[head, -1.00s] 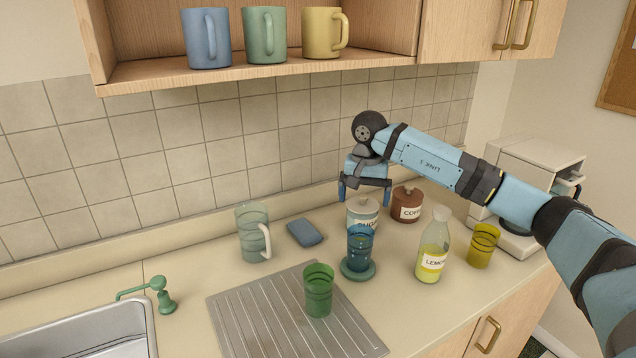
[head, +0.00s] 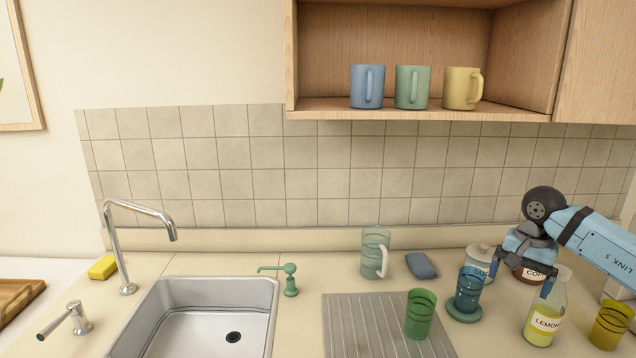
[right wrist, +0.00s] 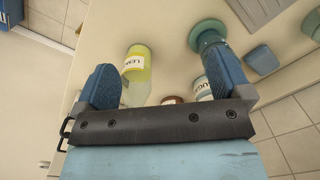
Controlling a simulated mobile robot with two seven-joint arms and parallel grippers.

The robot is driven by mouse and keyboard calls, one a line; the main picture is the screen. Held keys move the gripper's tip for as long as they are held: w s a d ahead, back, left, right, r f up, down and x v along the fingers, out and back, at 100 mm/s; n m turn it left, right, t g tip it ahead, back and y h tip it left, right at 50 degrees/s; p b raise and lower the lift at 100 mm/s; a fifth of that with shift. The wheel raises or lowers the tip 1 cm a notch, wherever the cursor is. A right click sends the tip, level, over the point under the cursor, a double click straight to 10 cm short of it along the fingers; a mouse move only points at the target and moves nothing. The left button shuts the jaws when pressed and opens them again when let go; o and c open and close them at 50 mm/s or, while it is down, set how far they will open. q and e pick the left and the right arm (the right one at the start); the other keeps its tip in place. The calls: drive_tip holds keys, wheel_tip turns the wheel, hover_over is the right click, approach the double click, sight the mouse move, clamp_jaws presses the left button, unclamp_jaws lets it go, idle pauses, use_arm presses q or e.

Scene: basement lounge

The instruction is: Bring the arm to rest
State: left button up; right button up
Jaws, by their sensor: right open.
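My right gripper (head: 522,280) is at the right of the head view, raised in front of the sugar canister (head: 479,262) and the coffee canister (head: 530,274). Its two blue fingers are apart with nothing between them. In the right wrist view the gripper (right wrist: 162,75) also shows spread and empty fingers. The blue glass (head: 468,287) stands on a green coaster (head: 464,312), left of the gripper. The lemonade bottle (head: 545,320) stands in front of and below it. My left gripper is not in view.
A green glass (head: 420,315) stands on the ribbed drainboard (head: 360,325). A pitcher (head: 374,252) and a blue sponge (head: 421,266) are behind. A yellow glass (head: 611,325) is at far right. A sink (head: 200,315) with a tall faucet (head: 118,250) is left. Mugs (head: 412,87) sit on the shelf above.

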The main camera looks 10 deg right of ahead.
drive_tip(key=s+a+f+m+y+p, duration=0.15)
drive_tip(key=a+f+y, duration=0.25)
drive_tip(key=a, duration=0.6)
drive_tip(key=a+f+m+y+p, duration=0.15)
drive_tip(key=a+f+y, duration=0.25)
drive_tip(key=a, duration=0.5)
drive_tip(key=s+a+m+t+y+p, duration=0.1)
drive_tip(key=s+a+m+t+y, duration=0.2)
drive_tip(key=a+m+y, duration=0.35)
drive_tip(key=s+a+m+t+y+p, duration=0.1)
drive_tip(key=s+a+m+t+y, duration=0.25)
drive_tip(key=a+m, duration=0.55)
use_arm(q)
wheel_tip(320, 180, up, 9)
drive_tip(key=p, duration=0.4)
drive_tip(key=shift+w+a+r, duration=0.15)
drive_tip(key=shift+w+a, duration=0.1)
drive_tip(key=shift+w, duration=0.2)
use_arm(e)
drive_tip(key=s+d+f+n+t+h, duration=0.2)
drive_tip(key=s+f+n+h, duration=0.5)
drive_tip(key=n, duration=0.8)
drive_tip(key=s+d+f+n+t+h, duration=0.2)
drive_tip(key=s+f+n+h, duration=0.6)
drive_tip(key=n, duration=0.8)
drive_tip(key=s+d+f, duration=0.1)
drive_tip(key=s, duration=0.2)
drive_tip(key=shift+s+f, duration=0.2)
drive_tip(key=shift+f, duration=0.2)
